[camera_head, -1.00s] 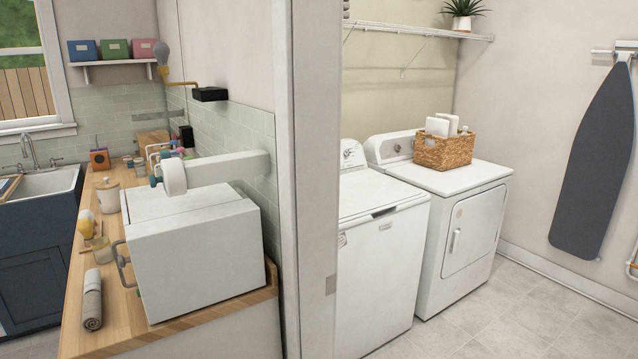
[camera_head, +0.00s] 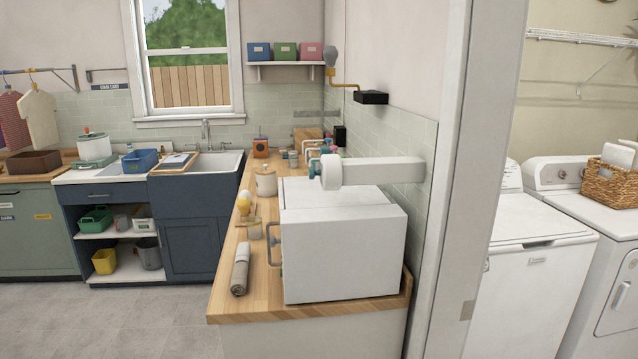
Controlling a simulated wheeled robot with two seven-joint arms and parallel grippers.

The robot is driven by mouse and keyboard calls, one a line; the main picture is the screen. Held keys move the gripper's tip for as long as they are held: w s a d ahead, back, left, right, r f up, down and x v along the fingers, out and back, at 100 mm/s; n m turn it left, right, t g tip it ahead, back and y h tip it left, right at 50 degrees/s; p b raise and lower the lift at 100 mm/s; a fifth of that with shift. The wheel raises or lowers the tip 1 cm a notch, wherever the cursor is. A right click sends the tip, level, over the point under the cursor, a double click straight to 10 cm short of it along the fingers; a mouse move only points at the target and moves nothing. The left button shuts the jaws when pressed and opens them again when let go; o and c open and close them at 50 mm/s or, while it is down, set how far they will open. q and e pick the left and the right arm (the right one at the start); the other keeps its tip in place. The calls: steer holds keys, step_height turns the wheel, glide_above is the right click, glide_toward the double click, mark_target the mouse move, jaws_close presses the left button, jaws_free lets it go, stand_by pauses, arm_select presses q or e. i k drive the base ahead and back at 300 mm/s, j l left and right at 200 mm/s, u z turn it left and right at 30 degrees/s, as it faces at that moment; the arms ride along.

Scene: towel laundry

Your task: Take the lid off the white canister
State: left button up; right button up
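A white canister (camera_head: 266,184) stands upright on the wooden counter, behind the large white box-shaped appliance. Its lid (camera_head: 265,170) sits on top, with a small knob. Part of the canister's right side is close to the appliance's far corner in the picture.
The white appliance (camera_head: 345,250) fills much of the wooden counter (camera_head: 228,290). The grey floor (camera_head: 150,320) left of the counter is clear. A washer (camera_head: 530,290) stands right of the wall.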

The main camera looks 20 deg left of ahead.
mark_target(266, 170)
steer(key=j+z, duration=0.2)
steer(key=j, duration=1.3)
steer(key=j+z, duration=0.15)
steer(key=j, duration=1.4)
steer(key=i+j+z, duration=0.25)
steer(key=j, duration=0.9)
steer(key=j+z, duration=0.3)
steer(key=j, duration=0.85)
steer(key=i+j+z, duration=0.15)
steer(key=j, duration=0.5)
steer(key=i+j+z, duration=0.1)
steer(key=j, duration=0.55)
steer(key=j+z, duration=0.15)
steer(key=j, duration=0.55)
steer(key=k+j, duration=0.15)
steer(key=j, duration=0.25)
steer(key=k+j+z, duration=0.1)
steer(key=j, duration=0.35)
steer(key=k+j+z, duration=0.1)
steer(key=j, duration=0.3)
steer(key=k+j, duration=0.3)
steer(key=i+j+z, duration=0.05)
steer(key=j, duration=0.05)
